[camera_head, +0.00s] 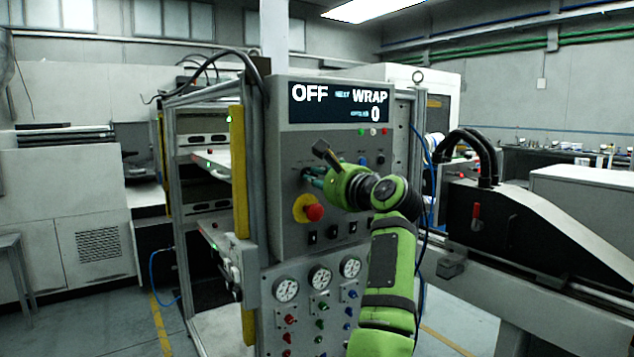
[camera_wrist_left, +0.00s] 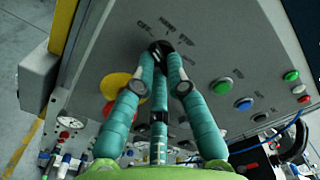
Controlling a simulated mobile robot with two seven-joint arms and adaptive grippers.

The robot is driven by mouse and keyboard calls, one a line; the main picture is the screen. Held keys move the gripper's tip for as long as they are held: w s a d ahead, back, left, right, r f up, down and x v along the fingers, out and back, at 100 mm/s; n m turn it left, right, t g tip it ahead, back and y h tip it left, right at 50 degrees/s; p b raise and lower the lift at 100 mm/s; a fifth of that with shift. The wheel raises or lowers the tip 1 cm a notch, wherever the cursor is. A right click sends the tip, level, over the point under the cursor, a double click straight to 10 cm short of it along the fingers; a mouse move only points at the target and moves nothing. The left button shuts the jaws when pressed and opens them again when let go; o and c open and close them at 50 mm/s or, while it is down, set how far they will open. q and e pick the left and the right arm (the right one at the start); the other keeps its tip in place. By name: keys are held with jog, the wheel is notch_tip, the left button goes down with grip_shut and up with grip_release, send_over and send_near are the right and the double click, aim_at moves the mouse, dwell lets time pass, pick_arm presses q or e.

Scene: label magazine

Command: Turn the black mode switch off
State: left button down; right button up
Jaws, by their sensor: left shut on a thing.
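The black mode switch (camera_wrist_left: 161,46) sits on the sloped grey control panel (camera_head: 290,150), with printed position labels around it in the left wrist view. My left gripper (camera_head: 309,175) reaches the panel from the right, below the display. In the left wrist view its teal fingers (camera_wrist_left: 161,62) converge on the switch and are shut on it. The fingertips hide much of the switch, so its exact pointing direction is hard to tell. The display (camera_head: 339,104) reads OFF at left and WRAP at right, with a 0 below. My right gripper is not in view.
A red emergency button (camera_head: 314,212) on a yellow base sits just below my left fingers. Green, blue and black buttons (camera_wrist_left: 243,104) lie to the right of the switch. Gauges (camera_head: 320,277) and small coloured knobs fill the lower panel. A black-covered machine (camera_head: 520,225) stands at right.

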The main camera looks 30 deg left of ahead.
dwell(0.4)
pick_arm(q)
jog(key=c, duration=1.2)
grip_release()
jog(key=shift+c, duration=0.2)
jog(key=shift+d, duration=0.1)
jog(key=v, duration=1.2)
